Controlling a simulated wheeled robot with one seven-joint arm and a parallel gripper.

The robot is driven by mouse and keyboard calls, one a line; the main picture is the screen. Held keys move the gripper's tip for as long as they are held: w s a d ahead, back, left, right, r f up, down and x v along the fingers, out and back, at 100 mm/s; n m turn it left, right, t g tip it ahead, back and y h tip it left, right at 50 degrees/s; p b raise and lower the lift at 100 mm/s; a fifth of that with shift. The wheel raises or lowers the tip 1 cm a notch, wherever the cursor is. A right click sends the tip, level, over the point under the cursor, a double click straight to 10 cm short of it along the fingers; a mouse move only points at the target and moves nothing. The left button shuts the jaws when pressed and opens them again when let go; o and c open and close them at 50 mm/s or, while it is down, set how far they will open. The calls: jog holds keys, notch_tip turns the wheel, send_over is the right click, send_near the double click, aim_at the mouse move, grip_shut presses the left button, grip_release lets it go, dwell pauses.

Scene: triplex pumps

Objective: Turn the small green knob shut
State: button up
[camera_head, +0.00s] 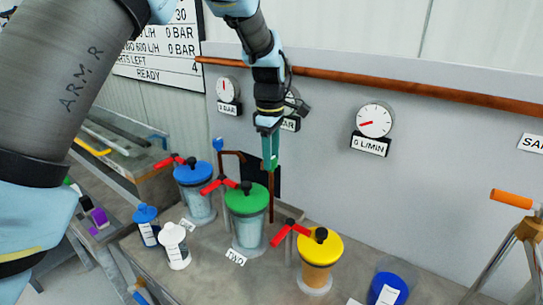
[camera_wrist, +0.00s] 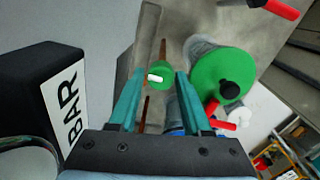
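The small green knob (camera_wrist: 160,76), with a white mark on it, shows in the wrist view between the tips of my gripper (camera_wrist: 158,80). The teal fingers are apart, with a narrow gap on each side of the knob. I cannot tell whether the tips are level with it or short of it. In the head view my gripper (camera_head: 271,160) points down near the wall, behind and above the green-lidded pot (camera_head: 247,200). A brown pipe (camera_head: 271,200) runs down below the gripper.
The pot's green lid (camera_wrist: 222,76) is close right of my fingers in the wrist view. Pots with blue (camera_head: 193,173) and yellow (camera_head: 321,247) lids and red handles stand on the bench. A black BAR gauge box (camera_wrist: 45,95) is left of my gripper. A blue knob (camera_head: 218,144) is farther left.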

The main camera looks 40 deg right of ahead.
jog(key=o, duration=0.3)
jog(key=r+b, duration=0.1)
jog(key=r, duration=0.2)
jog(key=r+b, duration=0.1)
jog(key=r, duration=0.6)
jog(key=shift+s+a+r+b, duration=0.1)
jog(key=shift+a+r+b, duration=0.15)
jog(key=shift+r+b, duration=0.15)
jog(key=w+a+f+m, duration=0.15)
jog(key=w+a, duration=0.25)
jog(key=a, duration=0.4)
jog(key=w+a+f, duration=0.2)
jog(key=w+a, duration=0.2)
jog(key=a, duration=0.4)
jog(key=w+a+f+m, duration=0.15)
jog(key=w+a, duration=0.25)
jog(key=a, duration=0.4)
jog(key=s+a+f+m, duration=0.1)
jog(key=s+a+f, duration=0.1)
jog(key=a, duration=0.6)
jog(key=s+a+f+m+t, duration=0.1)
jog(key=s+a+f, duration=0.2)
jog(key=a, duration=0.5)
jog(key=s+a+f+m, duration=0.1)
jog(key=s+a+f, duration=0.1)
jog(key=a, duration=0.7)
jog(key=shift+s+f, duration=0.3)
